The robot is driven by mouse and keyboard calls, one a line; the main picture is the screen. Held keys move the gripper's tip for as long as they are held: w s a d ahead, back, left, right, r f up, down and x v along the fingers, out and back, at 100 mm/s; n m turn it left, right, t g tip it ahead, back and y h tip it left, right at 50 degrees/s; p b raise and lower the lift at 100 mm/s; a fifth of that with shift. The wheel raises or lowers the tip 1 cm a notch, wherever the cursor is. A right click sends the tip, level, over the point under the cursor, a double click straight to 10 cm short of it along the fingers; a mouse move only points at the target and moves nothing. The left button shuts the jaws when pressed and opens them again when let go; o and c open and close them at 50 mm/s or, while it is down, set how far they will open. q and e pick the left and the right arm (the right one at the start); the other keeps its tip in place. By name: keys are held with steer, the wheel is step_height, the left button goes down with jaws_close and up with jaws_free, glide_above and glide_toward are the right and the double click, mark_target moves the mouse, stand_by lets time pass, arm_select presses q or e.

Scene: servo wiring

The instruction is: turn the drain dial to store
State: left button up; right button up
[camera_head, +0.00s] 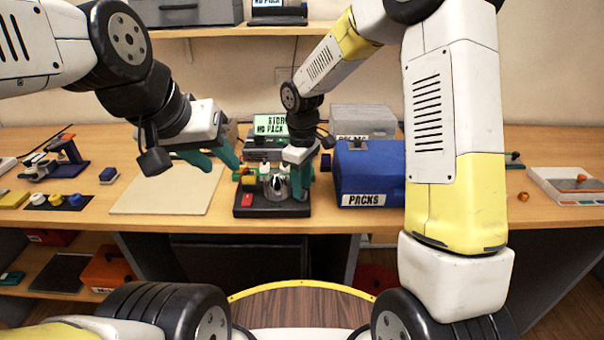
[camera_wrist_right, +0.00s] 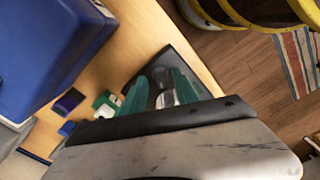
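A small black-based device (camera_head: 262,211) with a red button, a yellow block and a silver rounded part (camera_head: 276,184) stands at the table's front edge. I cannot make out the drain dial or its marks on it. A green-lit screen (camera_head: 271,125) behind it reads "STORE" and "NO PACK". My right gripper (camera_head: 299,184) points down at the device's right side. In the right wrist view its teal fingers (camera_wrist_right: 161,84) are apart, with dark and pale parts of the device between them; contact is unclear. My left gripper (camera_head: 214,163) is open and empty, left of the device.
A blue box (camera_head: 372,181) labelled "PACKS" stands just right of my right gripper, with a grey box (camera_head: 363,119) behind it. A bare beige mat (camera_head: 168,195) lies left of the device. Tools and coloured caps (camera_head: 57,200) lie at the far left.

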step_height(320, 180, up, 7)
stand_by(0.3)
